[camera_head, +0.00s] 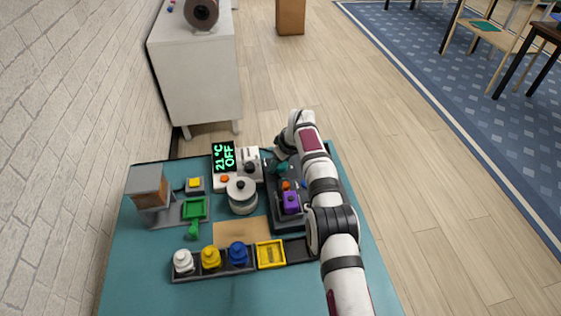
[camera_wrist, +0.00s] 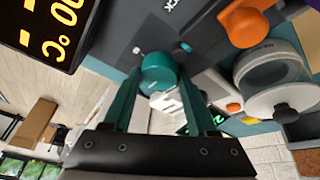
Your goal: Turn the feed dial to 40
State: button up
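A round teal dial (camera_wrist: 160,72) stands on a dark grey panel in the wrist view. It also shows small in the head view (camera_head: 282,168), on the dark unit beside my arm. My gripper (camera_wrist: 160,80) has its two teal fingers on either side of this dial. The dial fills the gap between the fingertips, and both appear to touch it. A white mark (camera_wrist: 137,50) lies on the panel near the dial. I cannot read a scale or a pointer setting. Only part of a white label, "CK", shows on the panel.
An amber display (camera_wrist: 50,30) is partly cut off. An orange knob (camera_wrist: 245,22) is near the dial. The green display (camera_head: 226,157) reads 21°C OFF. A purple block (camera_head: 291,203), a white round pot (camera_head: 242,196) and a tray of bottles (camera_head: 227,275) stand on the teal table.

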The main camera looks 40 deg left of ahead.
jog(key=c, duration=0.7)
jog(key=m+t, duration=0.1)
jog(key=m, duration=0.2)
jog(key=m+h, duration=0.1)
jog(key=m, duration=0.1)
jog(key=shift+a+m+t, duration=0.1)
jog(key=shift+m+t, duration=0.3)
jog(key=shift+c, duration=0.2)
jog(key=o, duration=1.1)
jog(key=shift+s+r, duration=0.1)
jog(key=v, duration=1.5)
jog(key=shift+r, duration=0.35)
jog(key=shift+a, duration=0.1)
